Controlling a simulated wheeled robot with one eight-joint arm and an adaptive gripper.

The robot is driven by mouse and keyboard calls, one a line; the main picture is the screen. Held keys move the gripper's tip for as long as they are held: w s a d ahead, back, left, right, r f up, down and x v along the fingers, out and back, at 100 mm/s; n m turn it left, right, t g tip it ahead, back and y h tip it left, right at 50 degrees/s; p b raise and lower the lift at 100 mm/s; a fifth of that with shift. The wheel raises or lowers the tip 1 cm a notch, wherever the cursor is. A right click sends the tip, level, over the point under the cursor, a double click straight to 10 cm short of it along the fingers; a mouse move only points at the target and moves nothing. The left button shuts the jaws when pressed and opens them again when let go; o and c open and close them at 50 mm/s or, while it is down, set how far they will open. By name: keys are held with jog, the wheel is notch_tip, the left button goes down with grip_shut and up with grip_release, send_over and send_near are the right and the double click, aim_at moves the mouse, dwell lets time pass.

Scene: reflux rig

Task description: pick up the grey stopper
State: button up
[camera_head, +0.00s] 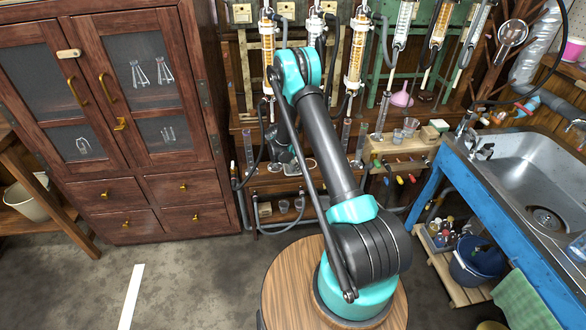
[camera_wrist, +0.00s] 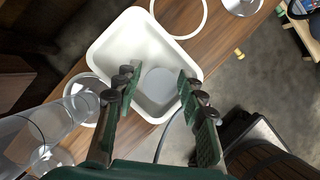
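The grey stopper (camera_wrist: 160,86) shows in the wrist view as a pale grey round piece inside a white tray (camera_wrist: 108,42), toward the tray's near side. My gripper (camera_wrist: 157,82) is open over the tray, with one dark green-padded finger on each side of the stopper. A gap shows between the stopper and each finger. I cannot tell how far above the stopper the fingertips are. In the head view my gripper (camera_head: 287,158) is low at the wooden bench, partly behind my arm. The stopper cannot be made out there.
Clear glass vessels (camera_wrist: 40,130) stand left of the tray in the wrist view, close to my left finger. A white ring (camera_wrist: 203,20) and a metal dish (camera_wrist: 243,5) lie beyond it. In the head view, glass columns (camera_head: 357,50) rise behind the bench, with a sink (camera_head: 535,170) at right.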

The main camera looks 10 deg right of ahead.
jog(key=c, duration=0.5)
jog(key=shift+c, duration=0.2)
